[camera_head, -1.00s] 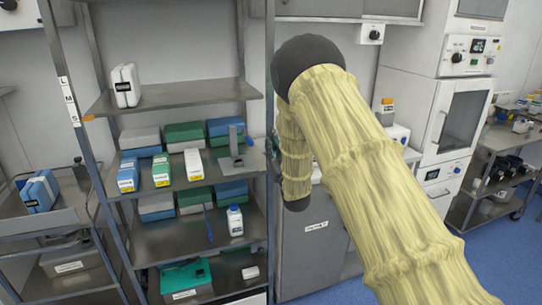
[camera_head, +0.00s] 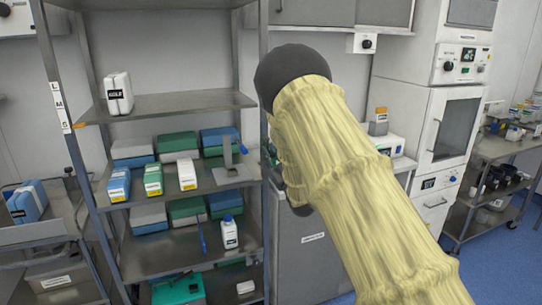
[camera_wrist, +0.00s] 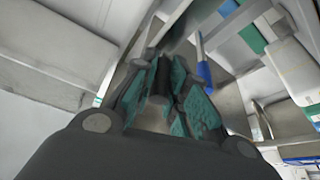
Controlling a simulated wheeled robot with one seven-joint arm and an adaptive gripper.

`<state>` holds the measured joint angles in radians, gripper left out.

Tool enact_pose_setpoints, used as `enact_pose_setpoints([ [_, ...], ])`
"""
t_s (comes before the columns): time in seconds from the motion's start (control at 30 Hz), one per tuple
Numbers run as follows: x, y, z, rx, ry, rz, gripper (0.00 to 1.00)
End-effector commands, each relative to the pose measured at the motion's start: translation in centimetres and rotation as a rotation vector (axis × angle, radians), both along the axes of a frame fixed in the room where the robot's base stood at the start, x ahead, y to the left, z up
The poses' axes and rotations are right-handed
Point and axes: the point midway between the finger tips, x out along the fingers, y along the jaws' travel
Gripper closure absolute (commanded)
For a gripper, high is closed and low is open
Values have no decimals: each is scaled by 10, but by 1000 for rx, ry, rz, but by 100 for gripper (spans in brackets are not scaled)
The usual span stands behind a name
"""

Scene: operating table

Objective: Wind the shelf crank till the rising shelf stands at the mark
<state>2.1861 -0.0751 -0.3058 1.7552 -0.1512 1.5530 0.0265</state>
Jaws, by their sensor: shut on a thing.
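The upper rack shelf (camera_head: 180,104) carries a white box with a black label (camera_head: 118,94). An orange tab (camera_head: 80,125) shows at its front left corner, level with the S on the letter strip (camera_head: 60,107), which reads L, M, S downward on the left post. My gripper (camera_wrist: 165,88) shows in the wrist view, its teal-padded fingers closed around a dark, upright cylindrical piece (camera_wrist: 162,76). This may be the crank's grip; the rest of the crank is not clear. In the head view my arm hides the gripper.
Lower shelves hold several lidded boxes (camera_head: 180,145), cartons (camera_head: 153,180), a grey bracket (camera_head: 229,160) and a white bottle (camera_head: 229,232). A cart (camera_head: 40,255) stands left. A grey cabinet (camera_head: 305,250) stands beside the rack, behind my arm.

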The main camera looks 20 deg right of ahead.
Motion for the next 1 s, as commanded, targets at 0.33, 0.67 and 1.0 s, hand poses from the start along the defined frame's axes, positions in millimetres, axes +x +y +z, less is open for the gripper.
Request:
enact_pose_setpoints([
  [0.33,0,0,-1,1,1,-1,63],
  [0.67,-8,-2,-4,2,2,-1,63],
  [1.0,-61,-11,-25,3,3,-2,63],
])
